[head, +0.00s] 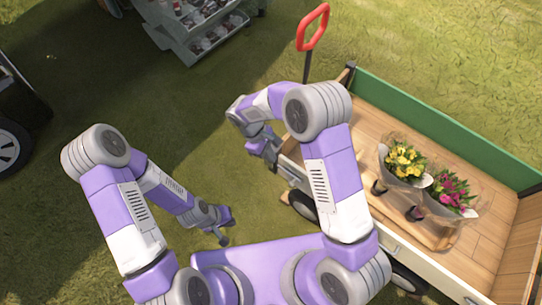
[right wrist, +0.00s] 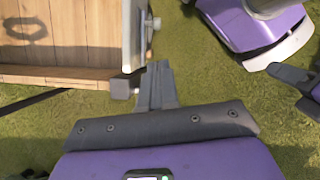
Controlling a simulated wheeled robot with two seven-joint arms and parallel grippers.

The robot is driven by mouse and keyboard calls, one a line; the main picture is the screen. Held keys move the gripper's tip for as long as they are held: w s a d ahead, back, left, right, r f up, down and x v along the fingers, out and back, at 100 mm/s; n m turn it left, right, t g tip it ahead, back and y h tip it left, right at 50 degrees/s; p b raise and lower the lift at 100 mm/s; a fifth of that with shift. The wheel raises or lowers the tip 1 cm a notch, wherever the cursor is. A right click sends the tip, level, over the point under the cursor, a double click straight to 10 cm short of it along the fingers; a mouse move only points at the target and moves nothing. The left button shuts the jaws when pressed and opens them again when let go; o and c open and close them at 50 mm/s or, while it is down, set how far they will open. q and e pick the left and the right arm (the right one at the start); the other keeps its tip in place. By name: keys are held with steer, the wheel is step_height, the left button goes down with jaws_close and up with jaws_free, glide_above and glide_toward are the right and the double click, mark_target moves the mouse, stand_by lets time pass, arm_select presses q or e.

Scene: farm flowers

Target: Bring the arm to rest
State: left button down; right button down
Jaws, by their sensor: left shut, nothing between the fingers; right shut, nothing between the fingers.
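My left gripper (head: 224,226) hangs low over the grass in front of my body in the head view. It is shut and empty. My right gripper (head: 276,166) is beside the near left corner of the wooden cart (head: 372,110), outside its wall. In the right wrist view the right gripper's fingers (right wrist: 158,72) are together with nothing between them, and the cart's corner (right wrist: 124,88) is close by on the left. Both arms are bent at the elbows.
A yellow bouquet (head: 404,162) and a pink bouquet (head: 452,192) lie in wrappings in the cart. The cart has a red handle (head: 313,27) and a green far side (head: 440,125). A grey shelf rack (head: 205,35) stands at the back. Open grass lies left and between.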

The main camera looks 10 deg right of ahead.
stand_by(0.3)
steer(key=s+d+f+m+t+y, duration=0.2)
steer(key=s+f+m+y, duration=0.6)
steer(key=s+f+m, duration=0.4)
steer(key=s+m+t, duration=0.1)
steer(key=s, duration=0.3)
steer(key=shift+s+d+f+m, duration=0.15)
steer(key=shift+d+f+m, duration=0.1)
steer(key=shift+f+m, duration=0.15)
